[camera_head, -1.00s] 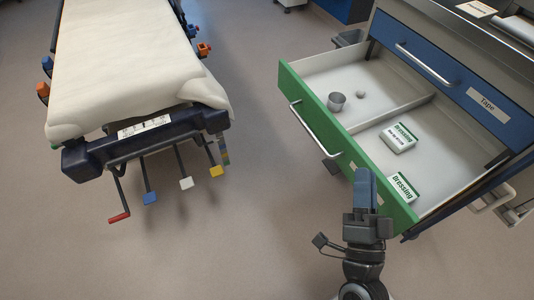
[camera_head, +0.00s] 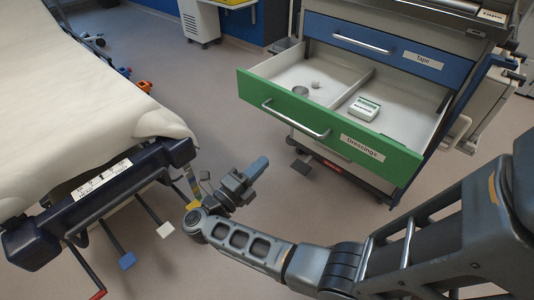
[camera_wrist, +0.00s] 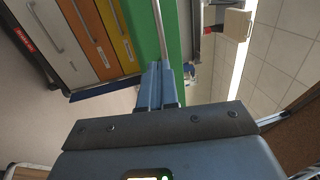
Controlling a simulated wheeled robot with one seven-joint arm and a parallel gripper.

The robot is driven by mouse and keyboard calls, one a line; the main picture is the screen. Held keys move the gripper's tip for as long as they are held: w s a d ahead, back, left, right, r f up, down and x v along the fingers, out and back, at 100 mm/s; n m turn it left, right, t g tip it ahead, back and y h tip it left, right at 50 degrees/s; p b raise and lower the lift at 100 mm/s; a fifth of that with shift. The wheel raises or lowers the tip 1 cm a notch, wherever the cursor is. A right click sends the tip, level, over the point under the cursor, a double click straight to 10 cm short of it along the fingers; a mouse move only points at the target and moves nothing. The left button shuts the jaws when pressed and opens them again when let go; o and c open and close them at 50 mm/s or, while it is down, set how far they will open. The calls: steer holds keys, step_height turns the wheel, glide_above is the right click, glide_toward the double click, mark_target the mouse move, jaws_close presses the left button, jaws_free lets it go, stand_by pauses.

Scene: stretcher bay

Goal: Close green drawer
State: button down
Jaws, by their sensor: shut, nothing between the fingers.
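The green drawer (camera_head: 322,133) is pulled out of the cart at the upper right, with a metal handle (camera_head: 293,122) and a "Dressings" label on its front. My gripper (camera_head: 258,165) is shut and empty, in front of and below the drawer front's left half. In the wrist view the shut blue fingers (camera_wrist: 158,82) point toward the green front (camera_wrist: 180,45) and its handle (camera_wrist: 160,25). Whether they touch it I cannot tell.
The blue "Tape" drawer (camera_head: 375,47) above is closed. A stretcher (camera_head: 85,90) with coloured pedals stands at the left. Bare floor lies between stretcher and cart. The wrist view shows orange and yellow drawers (camera_wrist: 105,35) too.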

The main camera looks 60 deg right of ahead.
steer(key=p+x, duration=0.2)
steer(key=x, duration=1.1)
steer(key=shift+d+p, duration=0.15)
steer(key=shift+p, duration=0.25)
steer(key=shift+s+d, duration=0.1)
steer(key=shift+s, duration=0.05)
steer(key=f+b+x, duration=0.2)
steer(key=b+x, duration=0.3)
steer(key=x, duration=0.7)
steer(key=d+f+b+x, duration=0.1)
steer(key=f+b+x, duration=0.2)
steer(key=x, duration=0.9)
steer(key=f+b+x, duration=0.2)
steer(key=b+x, duration=0.7)
steer(key=x, duration=0.4)
steer(key=shift+s+d+f, duration=0.1)
steer(key=shift+d+f, duration=0.1)
steer(key=shift+s+d+r+b, duration=0.1)
steer(key=shift+s+d+b, duration=0.05)
steer(key=shift+d+b, duration=0.45)
steer(key=shift+d+r, duration=0.25)
steer(key=shift+r, duration=0.05)
steer(key=shift+s+r, duration=0.1)
